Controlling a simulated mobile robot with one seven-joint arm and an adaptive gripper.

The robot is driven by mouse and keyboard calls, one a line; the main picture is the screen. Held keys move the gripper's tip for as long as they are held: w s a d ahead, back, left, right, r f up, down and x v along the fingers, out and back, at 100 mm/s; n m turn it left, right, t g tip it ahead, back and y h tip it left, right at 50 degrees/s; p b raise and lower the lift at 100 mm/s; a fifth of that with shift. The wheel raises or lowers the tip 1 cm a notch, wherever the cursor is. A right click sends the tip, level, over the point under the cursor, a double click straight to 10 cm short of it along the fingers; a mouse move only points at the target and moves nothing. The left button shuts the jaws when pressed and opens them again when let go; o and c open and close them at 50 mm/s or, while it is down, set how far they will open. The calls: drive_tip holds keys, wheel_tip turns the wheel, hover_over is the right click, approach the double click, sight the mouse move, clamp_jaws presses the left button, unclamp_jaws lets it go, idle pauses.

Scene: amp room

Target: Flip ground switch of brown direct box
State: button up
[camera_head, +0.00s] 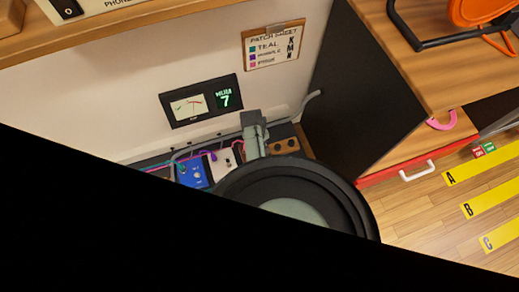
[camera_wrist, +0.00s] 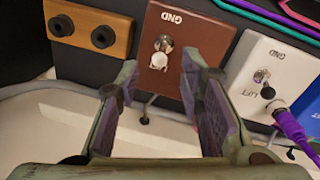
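The brown direct box (camera_wrist: 187,28) shows in the wrist view at the top middle, with a "GND" label and a small metal toggle switch (camera_wrist: 161,52) on its face. My gripper (camera_wrist: 160,82) is open and empty, its two fingers on either side of the switch in the picture, with their tips near the lower part of the box. I cannot tell whether either finger touches the box. In the head view my gripper (camera_head: 255,135) is over the row of boxes, and my arm hides the brown box there.
A white box (camera_wrist: 268,75) with a GND switch and purple plug stands to the right in the wrist view. A wooden block with two black jacks (camera_wrist: 88,32) is to the left. A blue box (camera_head: 193,172), a meter panel (camera_head: 201,101) and a dark panel (camera_head: 350,90) are nearby.

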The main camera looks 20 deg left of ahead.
drive_tip(key=shift+w+d+f, duration=0.1)
drive_tip(key=shift+f, duration=0.85)
drive_tip(key=shift+w+d+f, duration=0.1)
drive_tip(key=shift+f, duration=0.8)
drive_tip(key=shift+c, duration=0.5)
drive_tip(key=shift+a, duration=0.1)
clamp_jaws()
